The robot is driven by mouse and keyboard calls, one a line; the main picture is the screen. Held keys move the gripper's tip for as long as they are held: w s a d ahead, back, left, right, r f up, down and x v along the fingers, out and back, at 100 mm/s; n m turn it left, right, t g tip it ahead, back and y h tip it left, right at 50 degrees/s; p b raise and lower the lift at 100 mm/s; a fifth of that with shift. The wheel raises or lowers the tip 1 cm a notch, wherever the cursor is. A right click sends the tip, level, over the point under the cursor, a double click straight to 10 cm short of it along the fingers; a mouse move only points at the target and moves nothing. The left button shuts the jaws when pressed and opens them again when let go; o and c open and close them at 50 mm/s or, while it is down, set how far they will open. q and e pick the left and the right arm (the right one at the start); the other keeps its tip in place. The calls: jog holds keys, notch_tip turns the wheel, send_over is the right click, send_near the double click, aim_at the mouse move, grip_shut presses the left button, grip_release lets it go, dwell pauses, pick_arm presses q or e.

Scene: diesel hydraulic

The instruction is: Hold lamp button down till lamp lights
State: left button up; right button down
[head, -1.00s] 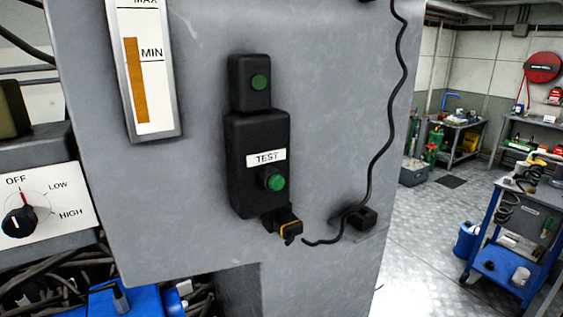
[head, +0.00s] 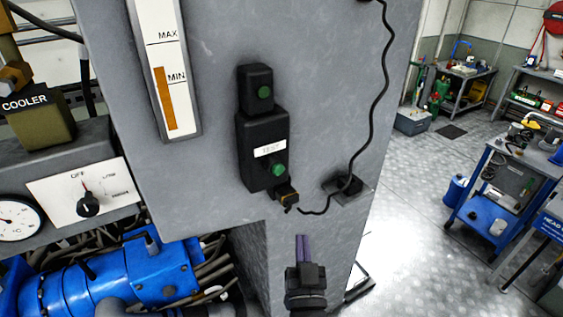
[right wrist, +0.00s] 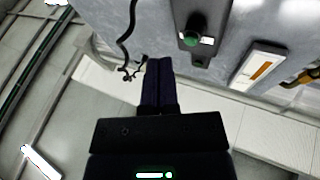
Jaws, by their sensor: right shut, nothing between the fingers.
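The lamp button (head: 278,170) is a green knob low on a black box on the grey cabinet, below a white label. It also shows in the right wrist view (right wrist: 194,38), near the top. A smaller black box above holds a dark green disc, apparently the lamp (head: 264,92), which looks unlit. My right gripper (head: 302,237) is shut and empty, fingers pointing up, below the button and apart from it. In the right wrist view its fingers (right wrist: 158,62) lie left of and below the button. My left gripper is not in view.
A plug (head: 287,198) juts out just under the button box. A loose black cable (head: 378,110) hangs at right, above a dark bracket (head: 347,187). A level gauge (head: 165,75) is on the left. A blue motor (head: 130,275) and hoses are lower left. Open floor lies at right.

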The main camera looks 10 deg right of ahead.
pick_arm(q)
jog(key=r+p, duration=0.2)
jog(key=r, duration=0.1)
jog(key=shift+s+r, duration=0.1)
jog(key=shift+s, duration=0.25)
pick_arm(e)
notch_tip(320, 180, up, 9)
jog(key=d+m+t+h, duration=0.1)
jog(key=m+h, duration=0.2)
jog(key=h, duration=0.1)
jog(key=shift+s+d, duration=0.25)
jog(key=shift+s, duration=0.1)
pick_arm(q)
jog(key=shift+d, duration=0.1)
pick_arm(e)
jog(key=shift+r, duration=0.1)
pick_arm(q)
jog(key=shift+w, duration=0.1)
pick_arm(e)
jog(key=shift+a, duration=0.1)
